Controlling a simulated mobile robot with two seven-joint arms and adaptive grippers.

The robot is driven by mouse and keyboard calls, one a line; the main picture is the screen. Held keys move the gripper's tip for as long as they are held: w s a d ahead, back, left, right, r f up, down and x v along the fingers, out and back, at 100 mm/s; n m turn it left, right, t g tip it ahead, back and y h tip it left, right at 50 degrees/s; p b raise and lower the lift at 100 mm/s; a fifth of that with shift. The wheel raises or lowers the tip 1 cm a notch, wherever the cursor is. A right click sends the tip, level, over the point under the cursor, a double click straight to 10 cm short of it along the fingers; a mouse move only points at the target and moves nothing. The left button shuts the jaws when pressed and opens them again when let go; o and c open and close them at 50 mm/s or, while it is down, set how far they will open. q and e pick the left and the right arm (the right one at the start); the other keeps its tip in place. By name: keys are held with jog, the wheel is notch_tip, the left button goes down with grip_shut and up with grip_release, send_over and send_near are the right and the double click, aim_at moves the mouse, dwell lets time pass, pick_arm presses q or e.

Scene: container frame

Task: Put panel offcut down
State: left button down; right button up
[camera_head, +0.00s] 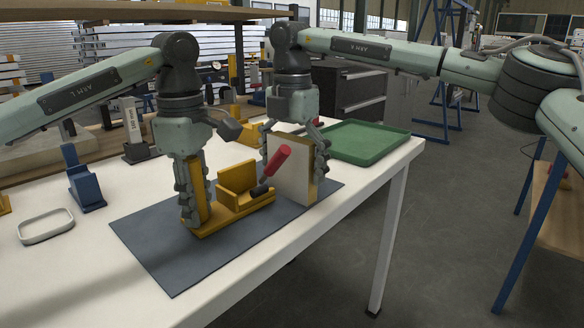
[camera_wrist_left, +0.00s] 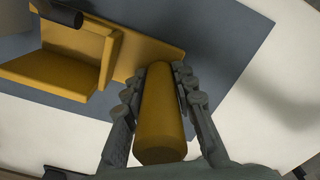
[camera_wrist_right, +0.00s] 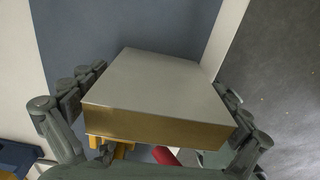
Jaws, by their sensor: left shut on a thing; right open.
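The panel offcut (camera_head: 290,172) is a pale flat board with a yellow-brown edge. It stands upright on the dark mat, beside the yellow fixture (camera_head: 238,188). My right gripper (camera_head: 297,158) is open, with its fingers on either side of the offcut. In the right wrist view the offcut (camera_wrist_right: 155,88) lies between the spread fingers (camera_wrist_right: 160,90); whether they touch it I cannot tell. My left gripper (camera_head: 193,210) is shut on the yellow post of the fixture; the post (camera_wrist_left: 160,115) shows between its fingers in the left wrist view. A red handle (camera_head: 276,164) with a black end leans over the fixture.
The dark mat (camera_head: 155,245) lies on the white table (camera_head: 240,285). A green tray (camera_head: 365,157) is at the right, behind the offcut. A blue holder (camera_head: 86,185) and a pale ring-shaped item (camera_head: 46,226) are at the left. The table's front edge is clear.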

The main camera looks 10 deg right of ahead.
aim_at(292, 138)
jog(key=shift+f, duration=0.3)
jog(key=c, duration=1.2)
notch_tip(292, 138, up, 10)
jog(key=shift+r, duration=0.1)
